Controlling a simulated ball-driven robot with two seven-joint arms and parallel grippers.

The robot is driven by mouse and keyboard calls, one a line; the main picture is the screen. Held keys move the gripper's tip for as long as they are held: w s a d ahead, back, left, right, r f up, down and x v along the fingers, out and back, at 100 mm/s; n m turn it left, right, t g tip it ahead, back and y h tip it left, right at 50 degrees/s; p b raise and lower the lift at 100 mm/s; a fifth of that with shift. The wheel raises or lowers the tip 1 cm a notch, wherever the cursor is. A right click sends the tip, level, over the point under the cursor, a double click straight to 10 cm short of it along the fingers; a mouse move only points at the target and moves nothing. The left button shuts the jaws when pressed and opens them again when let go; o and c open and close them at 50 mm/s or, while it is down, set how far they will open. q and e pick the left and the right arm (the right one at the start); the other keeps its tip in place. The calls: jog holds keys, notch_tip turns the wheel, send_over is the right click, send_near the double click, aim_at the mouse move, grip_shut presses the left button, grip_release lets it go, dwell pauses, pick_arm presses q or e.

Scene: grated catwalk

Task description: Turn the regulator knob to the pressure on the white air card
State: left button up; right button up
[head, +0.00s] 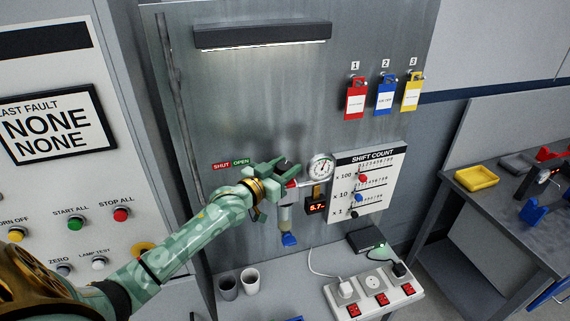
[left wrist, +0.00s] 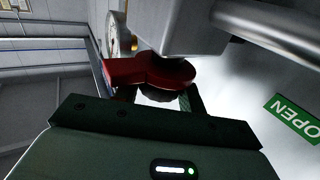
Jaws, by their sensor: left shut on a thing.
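My left gripper (head: 284,168) is at the air regulator on the metal panel, its fingers on either side of a dark round knob (head: 285,161). In the left wrist view the ribbed dark knob (left wrist: 157,96) shows between the fingers, partly covered by a red lever (left wrist: 150,73). The round pressure gauge (head: 321,167) is just right of the gripper; its reading is too small to tell. It also shows edge-on in the left wrist view (left wrist: 115,36). A red display (head: 316,207) below it reads about 5.7. I cannot make out a white air card. My right gripper is not in view.
A SHIFT COUNT board (head: 391,171) is right of the gauge. Red (head: 355,102), blue (head: 384,95) and yellow (head: 411,94) tags hang above. Cups (head: 228,289) and sockets (head: 374,282) are on the ledge below.

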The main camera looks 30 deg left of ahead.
pick_arm(q)
jog(key=o, duration=1)
jog(key=shift+c, duration=0.2)
jog(key=shift+s, duration=0.25)
jog(key=s+a+b, duration=0.2)
jog(key=s, duration=1.3)
jog(key=shift+s+a, duration=0.3)
jog(key=shift+a, duration=0.05)
